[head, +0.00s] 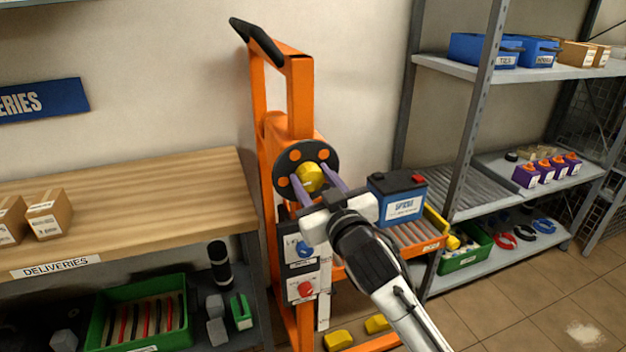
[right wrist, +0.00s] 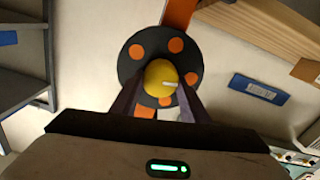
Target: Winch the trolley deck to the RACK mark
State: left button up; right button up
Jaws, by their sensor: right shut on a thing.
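The orange trolley (head: 307,95) stands upright between the wooden bench and the grey rack. On its mast is a winch wheel (head: 290,157), a black disc with orange spots and a yellow knob (head: 311,177) at its hub. My right gripper (head: 316,183) is shut on the yellow knob; the right wrist view also shows the knob (right wrist: 160,76) between its fingers. The trolley deck (head: 415,235) has rollers and carries a dark battery (head: 398,197) with a blue label and a red terminal. The RACK mark cannot be made out. My left gripper is not in view.
Below the wheel are a blue knob (head: 304,248) and a red knob (head: 305,289) on panels. The rack's roller shelf (head: 462,190) is behind and right of the deck. The wooden bench (head: 150,190) with boxes stands left. Yellow wheel covers (head: 338,340) sit near the floor. Floor at right is clear.

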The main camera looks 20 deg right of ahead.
jog(key=m+p, duration=0.1)
jog(key=m, duration=0.1)
jog(key=shift+r+m+p, duration=0.15)
jog(key=shift+m+p, duration=0.2)
jog(key=shift+m, duration=0.45)
jog(key=o, duration=1.1)
jog(key=shift+c, duration=0.2)
jog(key=shift+s, duration=0.1)
jog(key=s, duration=1)
jog(key=shift+d+b, duration=0.25)
jog(key=shift+b, duration=0.2)
